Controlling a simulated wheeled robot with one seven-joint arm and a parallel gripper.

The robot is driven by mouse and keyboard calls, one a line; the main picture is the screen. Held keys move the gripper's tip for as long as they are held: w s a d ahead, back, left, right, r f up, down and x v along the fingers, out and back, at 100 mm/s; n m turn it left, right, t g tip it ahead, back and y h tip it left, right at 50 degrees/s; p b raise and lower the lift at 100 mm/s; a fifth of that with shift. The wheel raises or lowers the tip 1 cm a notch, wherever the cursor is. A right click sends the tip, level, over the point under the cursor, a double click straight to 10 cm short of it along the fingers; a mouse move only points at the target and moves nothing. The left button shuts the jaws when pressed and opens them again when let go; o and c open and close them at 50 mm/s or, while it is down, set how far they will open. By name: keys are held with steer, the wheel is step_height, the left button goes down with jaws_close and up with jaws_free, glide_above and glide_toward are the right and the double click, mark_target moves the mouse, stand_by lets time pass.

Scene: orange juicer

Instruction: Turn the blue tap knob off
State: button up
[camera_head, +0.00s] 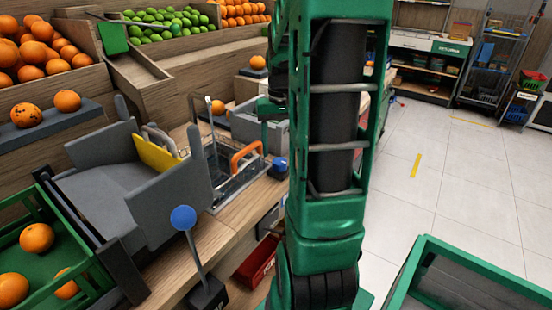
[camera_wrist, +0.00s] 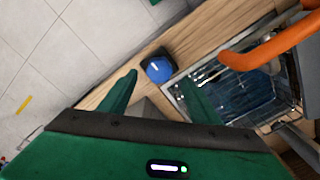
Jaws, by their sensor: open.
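The blue tap knob (camera_wrist: 160,71) is round with a short white mark and sits on a dark base at the edge of the wooden counter, beside the sink. It also shows in the head view (camera_head: 281,164), just left of my arm. My gripper (camera_wrist: 158,78) is open and empty. In the wrist view one green finger is left of the knob and the other is to its right, over the sink. I cannot tell how far above the knob they are, and no contact shows. In the head view the gripper is partly hidden by my arm.
The sink basin (camera_wrist: 250,95) lies right of the knob, with an orange curved handle (camera_wrist: 272,44) above it. A blue ball-topped lever (camera_head: 183,217) stands nearer on the counter. The tiled floor (camera_head: 420,150) at right is largely clear.

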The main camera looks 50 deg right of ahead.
mark_target(279, 161)
steer(key=shift+f, duration=2.25)
steer(key=c, duration=1.1)
